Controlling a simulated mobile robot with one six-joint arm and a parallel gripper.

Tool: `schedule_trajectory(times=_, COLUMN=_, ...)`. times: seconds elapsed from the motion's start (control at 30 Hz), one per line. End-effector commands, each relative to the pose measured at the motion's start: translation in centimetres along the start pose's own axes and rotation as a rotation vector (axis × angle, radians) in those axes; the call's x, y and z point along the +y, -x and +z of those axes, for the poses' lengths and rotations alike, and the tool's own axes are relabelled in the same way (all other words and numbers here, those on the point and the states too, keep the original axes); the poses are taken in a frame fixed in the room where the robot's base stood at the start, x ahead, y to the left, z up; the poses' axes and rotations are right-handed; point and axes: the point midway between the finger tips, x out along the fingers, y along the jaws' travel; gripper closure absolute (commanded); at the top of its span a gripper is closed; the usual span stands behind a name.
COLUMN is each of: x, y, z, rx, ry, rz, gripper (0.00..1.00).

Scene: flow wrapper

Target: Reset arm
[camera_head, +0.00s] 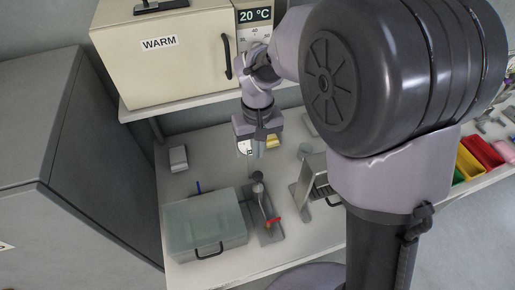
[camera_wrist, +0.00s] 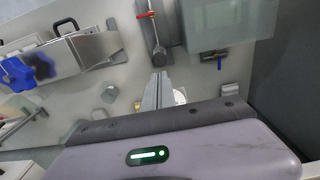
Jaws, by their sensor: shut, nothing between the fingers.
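My gripper (camera_head: 258,150) hangs above the bench, pointing down, in front of the cream cabinet marked WARM. In the wrist view my gripper (camera_wrist: 158,78) shows as two fingers closed together, with nothing between them. My arm reaches across the right of the head view and hides part of the bench. A small white round item and a yellow item (camera_head: 272,141) show close behind the gripper, partly hidden by it.
The WARM cabinet (camera_head: 165,60) stands on a shelf at the back. A translucent lidded box (camera_head: 204,225) and a lever device with a red handle (camera_head: 262,213) are on the bench (camera_head: 180,185). A metal rack (camera_head: 318,180) stands right of them. A large grey cabinet (camera_head: 90,170) is at left.

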Motion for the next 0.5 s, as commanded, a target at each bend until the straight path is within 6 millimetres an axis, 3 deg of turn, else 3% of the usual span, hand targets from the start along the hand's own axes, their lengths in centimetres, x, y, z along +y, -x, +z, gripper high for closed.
schedule_trajectory(times=0.5, x=0.53, y=0.52, z=0.74, rx=0.028, ry=-0.035, rz=-0.008, gripper=1.0)
